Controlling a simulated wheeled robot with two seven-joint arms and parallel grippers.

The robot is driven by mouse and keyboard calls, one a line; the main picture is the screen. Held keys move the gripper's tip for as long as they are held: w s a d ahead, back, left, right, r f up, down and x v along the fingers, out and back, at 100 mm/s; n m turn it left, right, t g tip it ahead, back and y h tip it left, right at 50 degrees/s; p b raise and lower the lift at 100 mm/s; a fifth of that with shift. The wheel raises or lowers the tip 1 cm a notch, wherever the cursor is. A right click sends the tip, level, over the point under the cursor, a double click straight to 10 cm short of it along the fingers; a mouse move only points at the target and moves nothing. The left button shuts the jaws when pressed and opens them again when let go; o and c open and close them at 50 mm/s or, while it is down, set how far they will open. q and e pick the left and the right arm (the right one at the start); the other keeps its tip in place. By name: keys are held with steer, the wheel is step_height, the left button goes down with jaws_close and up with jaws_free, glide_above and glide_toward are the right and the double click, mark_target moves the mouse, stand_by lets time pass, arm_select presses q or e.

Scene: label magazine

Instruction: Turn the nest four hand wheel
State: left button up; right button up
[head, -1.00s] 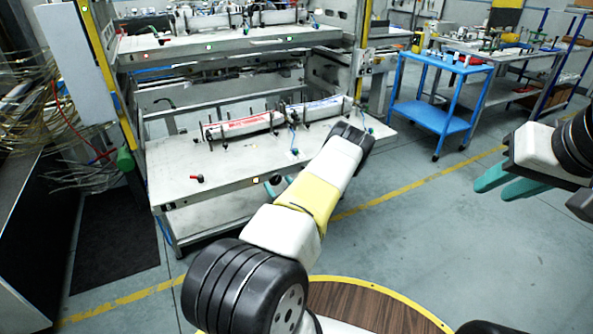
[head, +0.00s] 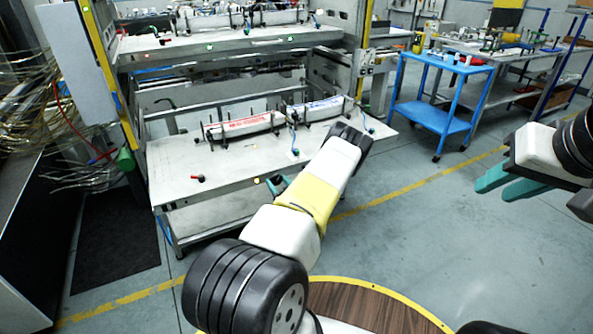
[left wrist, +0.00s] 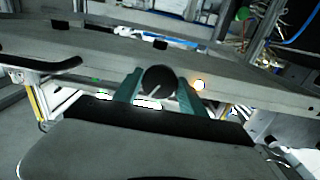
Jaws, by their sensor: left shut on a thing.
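The hand wheel (left wrist: 158,81) is a small round black knob with a white line on its face, on the front edge of the grey bench. In the left wrist view it sits between the two teal fingers of my left gripper (left wrist: 160,92), which is shut on it. In the head view my left gripper (head: 278,184) is at the bench's front edge, partly hidden by my own arm, and the wheel cannot be made out there. My right gripper (head: 508,184) is far to the right, with its teal fingers apart and empty, away from the bench.
The grey bench (head: 178,160) carries nests with a red-marked piece (head: 243,125) and a blue-marked piece (head: 318,107). A small red handle (head: 198,178) lies on its top. A lit yellow lamp (head: 256,180) is on the front edge. A blue cart (head: 432,115) stands to the right.

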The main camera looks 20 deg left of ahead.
arm_select(q)
steer(key=m, duration=1.7)
steer(key=shift+s+r, duration=0.1)
steer(key=shift+m, duration=0.4)
steer(key=o, duration=1.4)
steer(key=shift+c, duration=0.2)
